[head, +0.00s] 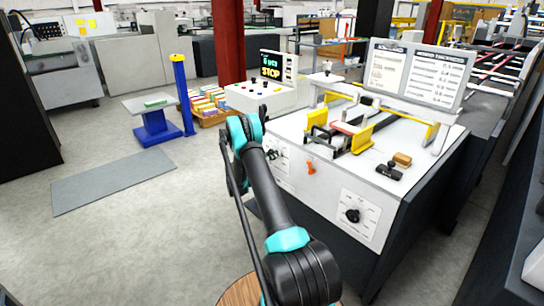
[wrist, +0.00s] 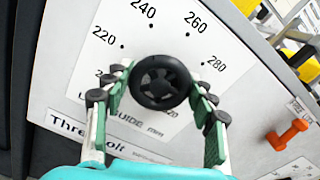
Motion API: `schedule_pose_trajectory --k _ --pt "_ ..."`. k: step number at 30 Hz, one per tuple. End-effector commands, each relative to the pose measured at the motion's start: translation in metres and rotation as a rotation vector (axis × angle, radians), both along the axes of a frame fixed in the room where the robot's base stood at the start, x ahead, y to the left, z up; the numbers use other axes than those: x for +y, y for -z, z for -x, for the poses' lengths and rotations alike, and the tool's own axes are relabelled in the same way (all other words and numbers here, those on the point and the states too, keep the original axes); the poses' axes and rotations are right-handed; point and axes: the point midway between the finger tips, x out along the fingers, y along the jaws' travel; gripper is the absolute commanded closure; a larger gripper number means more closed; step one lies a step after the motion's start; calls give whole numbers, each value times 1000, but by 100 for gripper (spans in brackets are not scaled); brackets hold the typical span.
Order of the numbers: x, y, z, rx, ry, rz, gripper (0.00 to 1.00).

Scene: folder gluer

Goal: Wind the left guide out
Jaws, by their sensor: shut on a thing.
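The left guide handwheel (wrist: 161,82) is a round black knob on a white dial plate (wrist: 150,38) in the wrist view. The plate carries printed numbers, with 220, 240, 260 and 280 readable, and a partly covered "GUIDE mm" label. My gripper (wrist: 160,86) is shut on the handwheel, with a green-padded finger on each side. No pointer on the dial is clear to me. In the head view, my gripper (head: 270,154) is at the left of the machine's front panel, partly hidden by my arm. The yellow left guide (head: 316,126) stands upright on the machine top.
An orange lever (wrist: 288,135) sits right of the dial; it also shows in the head view (head: 310,167). A second black knob (head: 352,215) is lower right on the panel. The other yellow guide (head: 360,139) stands on top. A screen (head: 271,66) reads STOP.

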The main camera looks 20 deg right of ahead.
Motion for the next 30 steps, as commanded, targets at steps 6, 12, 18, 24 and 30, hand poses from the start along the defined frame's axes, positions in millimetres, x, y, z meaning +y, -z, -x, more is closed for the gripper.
schedule_pose_trajectory --k 6,12,18,24,30 --pt "0 1 1 1 1 -2 22" --pt "0 1 0 0 0 -1 22" --pt "7 0 2 0 -1 0 22" --pt "39 0 13 0 -4 -1 22" --pt "78 1 27 0 -3 -1 22"
